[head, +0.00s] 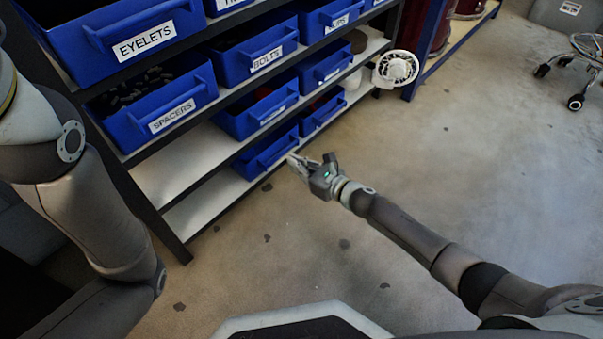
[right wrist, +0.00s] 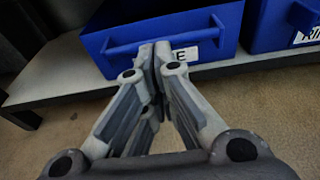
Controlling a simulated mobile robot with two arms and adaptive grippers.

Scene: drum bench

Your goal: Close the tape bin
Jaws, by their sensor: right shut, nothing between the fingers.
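The tape bin (head: 268,158) is a blue open-topped bin with a bar handle, on the lowest shelf in the head view. In the right wrist view the tape bin (right wrist: 165,22) fills the top, and only an "E" of its white label shows past my fingers. My right gripper (head: 291,158) is at the bin's front; in the right wrist view its fingertips (right wrist: 155,48) are together and empty, over the handle and label area. I cannot tell whether they touch. My left arm shows at the left, but its gripper is out of view.
A neighbouring blue bin (head: 322,109) stands to the right on the same shelf. Bins labelled spacers (head: 165,112), bolts (head: 260,62) and eyelets (head: 135,40) are above. The lowest shelf (head: 205,198) is bare left of the tape bin. The concrete floor (head: 460,150) in front is clear.

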